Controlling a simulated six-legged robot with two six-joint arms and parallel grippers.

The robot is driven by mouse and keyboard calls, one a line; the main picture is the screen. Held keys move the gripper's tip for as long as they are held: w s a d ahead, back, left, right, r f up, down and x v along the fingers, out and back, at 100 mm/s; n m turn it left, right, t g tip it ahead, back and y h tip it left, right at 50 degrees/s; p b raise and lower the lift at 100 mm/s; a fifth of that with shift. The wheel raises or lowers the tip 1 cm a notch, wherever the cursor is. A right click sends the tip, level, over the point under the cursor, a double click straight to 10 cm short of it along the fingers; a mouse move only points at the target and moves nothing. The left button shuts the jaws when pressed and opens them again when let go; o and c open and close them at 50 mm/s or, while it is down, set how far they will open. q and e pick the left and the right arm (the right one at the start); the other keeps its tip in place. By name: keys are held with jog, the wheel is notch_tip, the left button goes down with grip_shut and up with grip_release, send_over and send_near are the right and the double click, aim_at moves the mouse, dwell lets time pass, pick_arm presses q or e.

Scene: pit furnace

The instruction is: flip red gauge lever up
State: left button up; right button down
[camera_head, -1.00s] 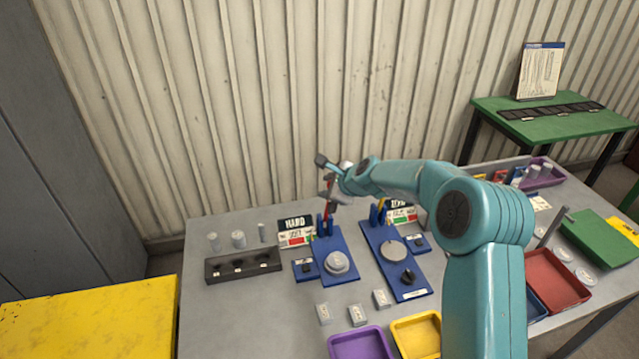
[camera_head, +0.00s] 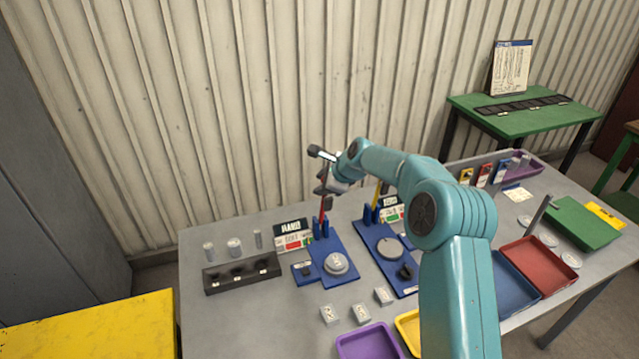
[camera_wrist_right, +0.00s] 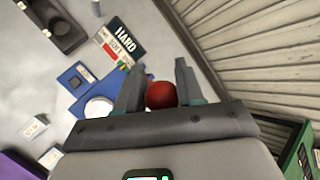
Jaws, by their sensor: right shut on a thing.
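The red gauge lever (camera_head: 322,208) stands about upright from the blue gauge base (camera_head: 342,246) on the left of the two gauges. My right gripper (camera_head: 325,174) is at the lever's top, with its fingers around it. In the right wrist view the lever's red ball knob (camera_wrist_right: 160,95) sits between the two grey fingers, and the gripper (camera_wrist_right: 157,90) is shut on it. The HARD display sign (camera_head: 291,236) stands behind the gauge at its left. My left gripper is in neither view.
A second blue gauge with a yellow lever (camera_head: 377,195) stands just right. A black block with holes (camera_head: 242,273) lies left. Purple (camera_head: 368,343) and yellow trays are in front, blue and red (camera_head: 542,262) ones at right. A corrugated wall (camera_head: 200,110) rises behind.

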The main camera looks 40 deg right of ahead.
jog(key=shift+s+d+f, duration=0.1)
jog(key=shift+d, duration=0.1)
jog(key=c, duration=1)
grip_release()
jog(key=shift+o, duration=1.1)
jog(key=shift+d, duration=0.2)
jog(key=shift+a, duration=0.25)
